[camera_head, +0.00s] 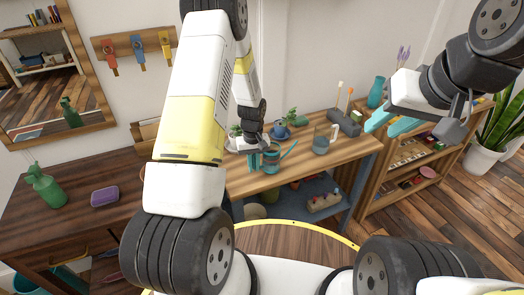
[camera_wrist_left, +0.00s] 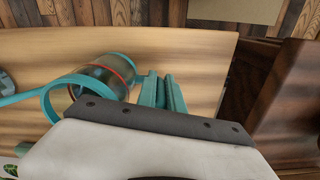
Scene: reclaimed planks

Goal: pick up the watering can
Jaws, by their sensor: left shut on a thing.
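The teal watering can (camera_head: 271,158) is at the front of the wooden bench, its spout pointing up to the right in the head view. My left gripper (camera_head: 256,149) is at the can's left side. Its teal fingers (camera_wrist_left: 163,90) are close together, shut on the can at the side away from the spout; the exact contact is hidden. I cannot tell whether the can's base touches the bench. My right gripper (camera_head: 383,124) is open and empty, above the bench's right end.
A glass mug (camera_head: 325,140) stands right of the can. A blue pot with a plant (camera_head: 281,130) is behind it, and a grey caddy (camera_head: 345,124) is at the back right. A dark side table at left holds a green bottle (camera_head: 47,187) and a purple sponge (camera_head: 104,197).

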